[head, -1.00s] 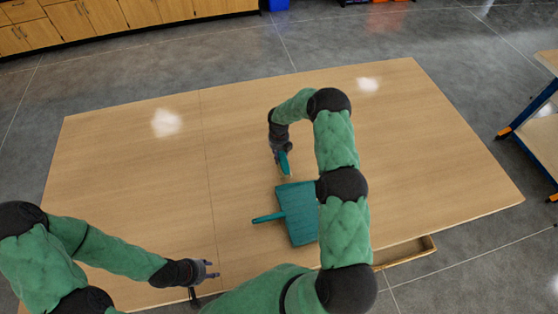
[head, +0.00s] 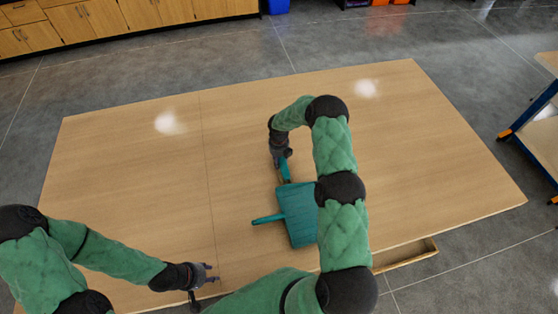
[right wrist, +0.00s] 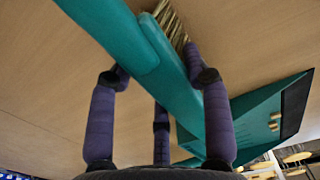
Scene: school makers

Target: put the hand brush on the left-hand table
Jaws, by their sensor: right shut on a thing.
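The teal hand brush (head: 285,171) with pale bristles is in my right gripper (head: 283,158), over the right-hand table, at the far edge of the dustpan. In the right wrist view the brush (right wrist: 160,62) runs diagonally between the dark fingers of the right gripper (right wrist: 160,85), which are shut on it. I cannot tell whether the brush touches the tabletop. The left-hand table (head: 120,170) is the bare wooden top left of the seam. My left gripper (head: 211,272) is empty near the front of the seam, with its fingers apart.
A teal dustpan (head: 297,213) lies on the right-hand table (head: 420,150), its handle pointing left; my right arm partly covers it. An open drawer (head: 405,256) sticks out at the front right. A blue-framed bench (head: 530,120) stands at the right. The left-hand top is clear.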

